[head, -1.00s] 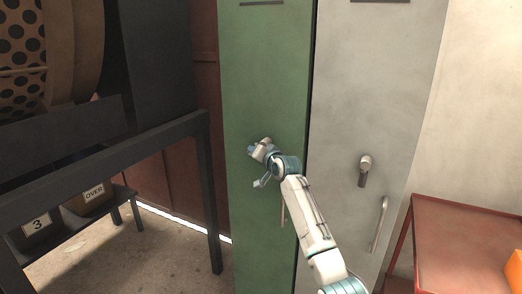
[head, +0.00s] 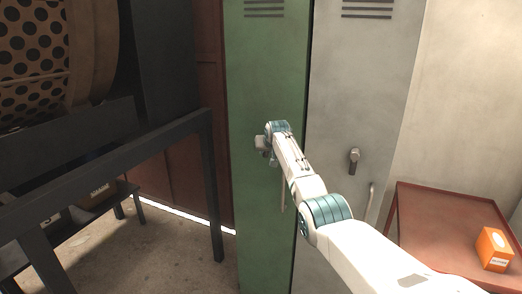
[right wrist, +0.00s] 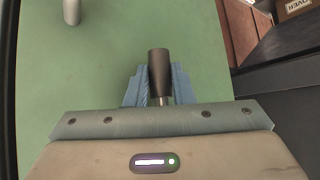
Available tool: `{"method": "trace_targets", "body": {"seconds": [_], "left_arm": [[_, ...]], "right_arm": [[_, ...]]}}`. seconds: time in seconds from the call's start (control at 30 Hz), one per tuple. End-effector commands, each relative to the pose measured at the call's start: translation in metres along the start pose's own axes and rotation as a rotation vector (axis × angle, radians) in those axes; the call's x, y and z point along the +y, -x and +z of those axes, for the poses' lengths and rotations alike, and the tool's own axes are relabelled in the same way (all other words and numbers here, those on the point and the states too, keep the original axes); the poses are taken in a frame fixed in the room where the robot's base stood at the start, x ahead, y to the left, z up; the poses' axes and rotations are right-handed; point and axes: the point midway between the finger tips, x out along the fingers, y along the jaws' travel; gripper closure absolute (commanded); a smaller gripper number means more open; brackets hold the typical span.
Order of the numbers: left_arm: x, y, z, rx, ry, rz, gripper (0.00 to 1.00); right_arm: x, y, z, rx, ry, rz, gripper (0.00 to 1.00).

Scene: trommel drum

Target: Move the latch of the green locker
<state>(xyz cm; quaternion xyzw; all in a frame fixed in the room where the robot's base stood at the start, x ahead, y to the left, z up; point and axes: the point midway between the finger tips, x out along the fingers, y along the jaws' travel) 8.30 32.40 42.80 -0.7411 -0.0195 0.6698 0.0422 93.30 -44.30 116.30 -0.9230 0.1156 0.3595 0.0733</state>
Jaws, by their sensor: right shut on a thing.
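The green locker (head: 262,70) stands upright in the middle of the head view, its door shut. The right gripper (head: 262,146) is at the door, about halfway up, and hides the latch there. In the right wrist view, its blue fingers (right wrist: 157,86) are shut on the latch (right wrist: 159,64), a dark round grip on a thin metal stem in front of the green door. The locker's thin upright handle (head: 283,196) shows below my right wrist. The left gripper is not in view.
A grey locker (head: 365,90) with its own latch (head: 354,160) adjoins on the right. A red table (head: 430,215) with an orange box (head: 494,250) stands at the far right. A dark metal frame (head: 212,190) and the perforated drum (head: 35,50) stand at left.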

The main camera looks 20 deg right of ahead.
Motion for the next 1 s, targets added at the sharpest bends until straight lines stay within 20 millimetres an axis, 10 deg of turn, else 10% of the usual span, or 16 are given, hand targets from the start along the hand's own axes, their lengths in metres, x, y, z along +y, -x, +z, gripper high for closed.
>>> {"method": "trace_targets", "body": {"seconds": [0.7,0.77,1.0], "left_arm": [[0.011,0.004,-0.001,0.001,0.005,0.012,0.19],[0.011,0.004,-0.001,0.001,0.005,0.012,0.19],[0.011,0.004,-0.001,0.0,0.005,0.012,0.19]], "right_arm": [[0.005,0.0,0.0,-0.046,0.049,0.048,1.0],[0.005,0.0,0.0,-0.046,0.049,0.048,0.71],[0.005,0.0,0.0,-0.044,0.047,0.047,0.69]]}}
